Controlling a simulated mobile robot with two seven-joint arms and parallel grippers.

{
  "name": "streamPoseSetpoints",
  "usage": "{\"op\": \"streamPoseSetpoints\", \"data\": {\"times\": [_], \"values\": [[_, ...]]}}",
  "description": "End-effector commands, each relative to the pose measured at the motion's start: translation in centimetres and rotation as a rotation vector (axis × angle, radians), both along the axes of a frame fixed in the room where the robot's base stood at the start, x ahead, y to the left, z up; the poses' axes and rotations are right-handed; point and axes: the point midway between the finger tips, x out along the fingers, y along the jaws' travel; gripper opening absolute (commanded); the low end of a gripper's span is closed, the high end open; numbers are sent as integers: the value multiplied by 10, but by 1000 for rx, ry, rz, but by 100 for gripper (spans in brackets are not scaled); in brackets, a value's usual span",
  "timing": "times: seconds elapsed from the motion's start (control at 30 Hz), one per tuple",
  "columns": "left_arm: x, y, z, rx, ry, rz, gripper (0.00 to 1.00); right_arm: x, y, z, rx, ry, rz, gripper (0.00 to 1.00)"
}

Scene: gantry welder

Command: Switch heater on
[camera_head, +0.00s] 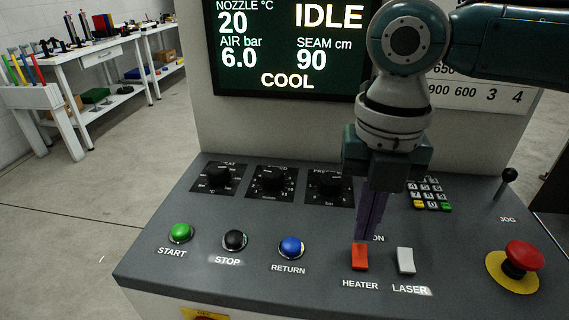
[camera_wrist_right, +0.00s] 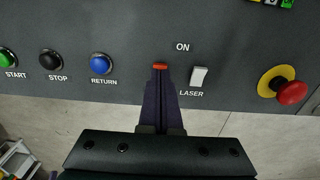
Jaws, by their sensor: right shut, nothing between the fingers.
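The heater switch (camera_head: 360,257) is an orange-red rocker on the grey sloped panel, above the label HEATER. My right gripper (camera_head: 366,236) is shut and empty, pointing down with its dark purple fingertips at the far edge of the switch. In the right wrist view the fingertips (camera_wrist_right: 161,74) cover most of the heater switch (camera_wrist_right: 160,66), and only its top edge shows. I cannot tell whether they touch it. The display (camera_head: 290,50) reads IDLE, nozzle 20 °C and COOL. My left gripper is not in view.
The white laser switch (camera_head: 405,260) is close on the right. A blue RETURN button (camera_head: 291,247), black STOP button (camera_head: 234,240) and green START button (camera_head: 181,233) are on the left. A red emergency button (camera_head: 524,256) and a joystick (camera_head: 507,180) are on the right. Knobs line the back.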

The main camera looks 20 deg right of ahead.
Motion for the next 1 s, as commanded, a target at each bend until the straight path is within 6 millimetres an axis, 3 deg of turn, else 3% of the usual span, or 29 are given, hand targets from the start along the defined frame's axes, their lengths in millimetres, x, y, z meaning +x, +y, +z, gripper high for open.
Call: {"op": "streamPoseSetpoints", "data": {"times": [1.0], "values": [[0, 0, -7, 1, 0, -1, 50, 0, 0, -12, 0, 0, 1, 0]]}}
